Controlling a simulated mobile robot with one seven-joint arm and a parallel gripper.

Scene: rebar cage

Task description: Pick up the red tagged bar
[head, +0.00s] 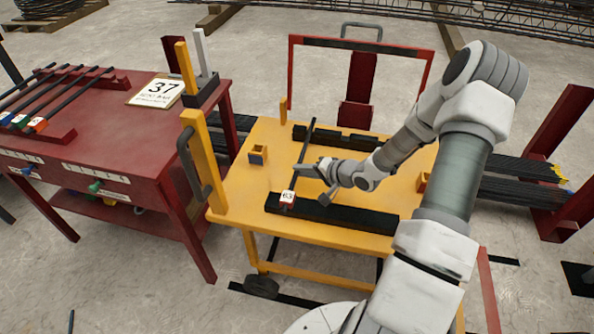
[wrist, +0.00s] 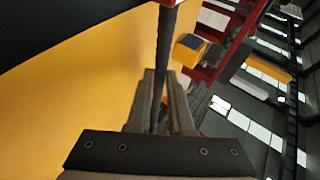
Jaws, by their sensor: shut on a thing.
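The red tagged bar (head: 305,145) is a thin dark rod over the yellow cart top (head: 240,190). Its red and white tag (head: 288,198), reading 63, is at the near end. The bar spans the far black rack (head: 340,140) and the near black rack (head: 340,212); I cannot tell whether it touches them. In the wrist view the bar (wrist: 165,40) runs between the two fingers (wrist: 160,85). The tag is not visible there.
A red table (head: 110,105) at left holds several bars with coloured tags and a sign reading 37 (head: 157,90). A yellow post with a dark handle (head: 200,160) rises at the cart's left edge. A red frame (head: 360,45) stands behind the cart.

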